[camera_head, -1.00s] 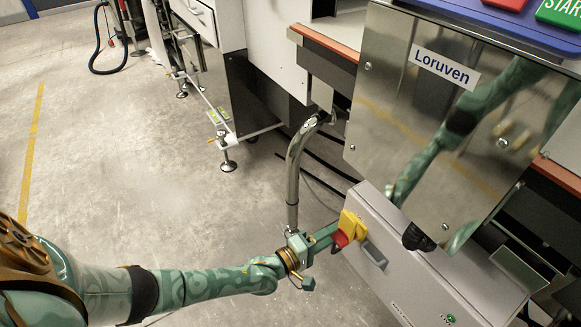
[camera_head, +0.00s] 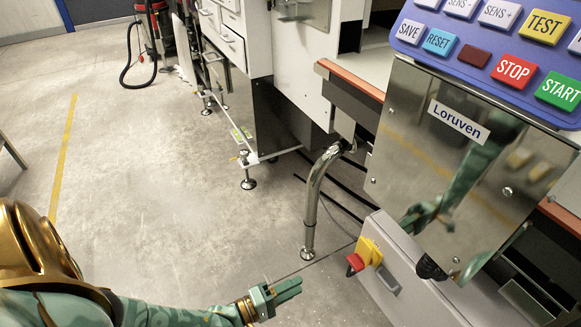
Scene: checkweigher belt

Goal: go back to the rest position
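My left gripper (camera_head: 288,287) is at the bottom centre, at the end of my green patterned arm. Its fingers lie close together and look shut, with nothing seen between them. It hangs over the floor, left of and apart from a red switch handle (camera_head: 355,263) on a yellow plate (camera_head: 370,251). My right gripper is not in view.
The switch is on a grey cabinet (camera_head: 400,270). Above is a shiny panel labelled Loruven (camera_head: 458,121), reflecting my arm, and a blue keypad (camera_head: 480,45). A bent metal pipe (camera_head: 311,205) stands near my gripper.

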